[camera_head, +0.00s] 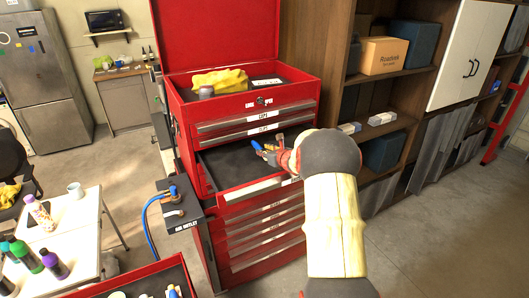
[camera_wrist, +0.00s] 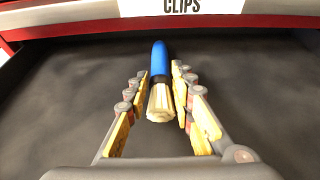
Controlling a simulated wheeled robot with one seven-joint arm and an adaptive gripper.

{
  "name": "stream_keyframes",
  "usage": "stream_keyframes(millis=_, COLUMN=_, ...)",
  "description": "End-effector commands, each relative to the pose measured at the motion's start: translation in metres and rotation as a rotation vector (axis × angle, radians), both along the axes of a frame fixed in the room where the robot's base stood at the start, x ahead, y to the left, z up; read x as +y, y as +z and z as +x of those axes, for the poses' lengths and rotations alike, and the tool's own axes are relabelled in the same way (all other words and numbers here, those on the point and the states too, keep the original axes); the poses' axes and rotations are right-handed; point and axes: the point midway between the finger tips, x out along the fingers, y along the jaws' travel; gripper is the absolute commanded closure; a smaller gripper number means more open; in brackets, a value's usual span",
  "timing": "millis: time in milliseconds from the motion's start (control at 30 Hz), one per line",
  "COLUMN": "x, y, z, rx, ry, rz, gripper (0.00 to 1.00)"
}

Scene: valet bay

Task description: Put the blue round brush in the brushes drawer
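The blue round brush (camera_wrist: 160,62) has a blue handle and pale bristles. In the wrist view it lies between the fingers of my gripper (camera_wrist: 159,75), which look closed on it near the collar, bristles towards the camera. In the head view the blue handle (camera_head: 257,147) sticks out left of my gripper (camera_head: 279,148), over the open drawer (camera_head: 227,166) of the red tool chest. That drawer has a dark, bare floor. Its front label is partly hidden by my arm and unreadable. I cannot tell whether the brush touches the floor.
The shut drawer (camera_wrist: 180,20) just above reads CLIPS. The chest's open top (camera_head: 290,78) holds a yellow cloth (camera_head: 219,80). An air outlet box (camera_head: 180,205) stands at left, beside a white table (camera_head: 75,235) with bottles. Wooden shelves (camera_head: 385,128) stand at right.

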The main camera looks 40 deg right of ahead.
Motion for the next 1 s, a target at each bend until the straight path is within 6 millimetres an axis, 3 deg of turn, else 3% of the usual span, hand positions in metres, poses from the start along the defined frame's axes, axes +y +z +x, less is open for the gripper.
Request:
stream_keyframes(millis=300, x=0.0, y=0.001, z=0.0, rx=-0.001, ry=0.0, rz=0.0, gripper=0.58)
stream_keyframes(millis=700, x=0.0, y=0.006, z=0.0, rx=0.0, ry=0.0, rz=0.0, gripper=0.58)
stream_keyframes(millis=1000, x=0.01, y=0.024, z=-0.046, rx=-0.002, ry=-0.001, rz=-0.002, gripper=0.58)
